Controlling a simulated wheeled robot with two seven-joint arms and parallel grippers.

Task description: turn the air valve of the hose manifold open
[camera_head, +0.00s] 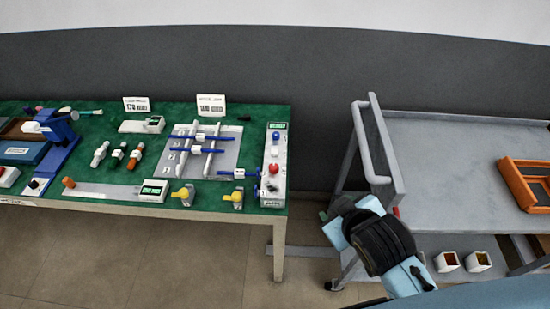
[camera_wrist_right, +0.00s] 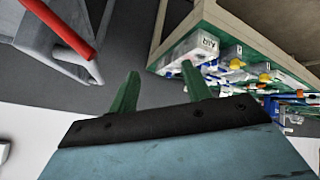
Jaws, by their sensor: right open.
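I cannot tell which fitting is the air valve. In the right wrist view the blue fittings (camera_wrist_right: 285,95) show small and tilted at the right. My right gripper (camera_wrist_right: 160,83) is open and empty, its two green fingers apart. In the head view my right arm hangs before the cart, right of the table and clear of the manifold. My left gripper is not in view.
Yellow-knobbed valves (camera_head: 183,194) sit at the table's (camera_head: 240,216) front edge. A control box (camera_head: 273,165) with a red button stands at its right end. A grey cart (camera_head: 440,160) carries an orange tray (camera_head: 522,186). A gap of floor lies between table and cart.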

